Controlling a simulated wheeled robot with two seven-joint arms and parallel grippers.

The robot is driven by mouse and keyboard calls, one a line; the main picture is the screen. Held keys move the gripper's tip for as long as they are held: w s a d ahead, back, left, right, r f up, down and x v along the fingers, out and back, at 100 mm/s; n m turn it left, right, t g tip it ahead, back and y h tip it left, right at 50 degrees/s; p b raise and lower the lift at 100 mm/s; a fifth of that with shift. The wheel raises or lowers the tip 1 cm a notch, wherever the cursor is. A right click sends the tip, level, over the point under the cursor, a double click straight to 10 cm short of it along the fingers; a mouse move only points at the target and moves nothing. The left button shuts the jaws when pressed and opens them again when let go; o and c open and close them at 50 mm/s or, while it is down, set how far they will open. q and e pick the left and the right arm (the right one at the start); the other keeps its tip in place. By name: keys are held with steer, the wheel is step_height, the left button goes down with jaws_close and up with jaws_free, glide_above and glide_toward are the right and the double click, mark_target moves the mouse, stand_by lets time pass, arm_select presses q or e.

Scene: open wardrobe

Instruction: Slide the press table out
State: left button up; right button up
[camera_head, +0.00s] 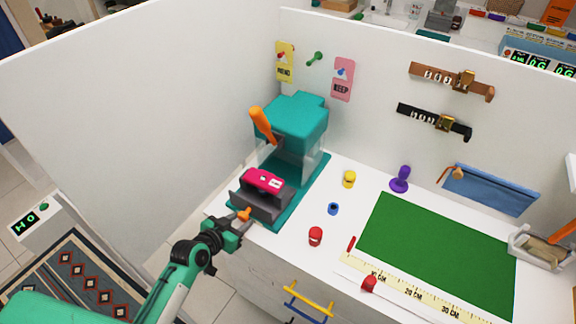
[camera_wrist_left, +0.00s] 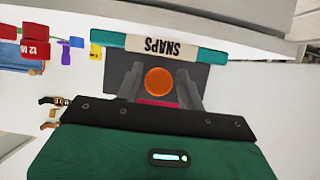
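A teal press (camera_head: 300,122) with an orange lever (camera_head: 263,124) stands against the left partition. Its grey press table (camera_head: 262,207) is at the front of the teal base, with a pink piece (camera_head: 263,181) on top. An orange knob (camera_head: 244,213) is on the table's front. My left gripper (camera_head: 236,223) is at this knob. In the left wrist view, the round orange knob (camera_wrist_left: 160,81) lies between the two grey fingers, which appear close against both its sides. My right gripper is not in view.
Right of the press are a yellow piece (camera_head: 349,179), a blue piece (camera_head: 333,209), a red piece (camera_head: 315,236) and a purple stamp (camera_head: 400,179). A green mat (camera_head: 440,253) and ruler lie further right. Drawer handles (camera_head: 308,301) jut from the front below.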

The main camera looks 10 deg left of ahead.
arm_select(q)
steer(key=shift+o, duration=1)
steer(key=shift+s, duration=0.15)
steer(key=shift+s+a, duration=0.15)
steer(key=shift+s, duration=0.05)
steer(key=shift+s, duration=0.25)
steer(key=shift+o, duration=0.4)
steer(key=shift+o, duration=0.6)
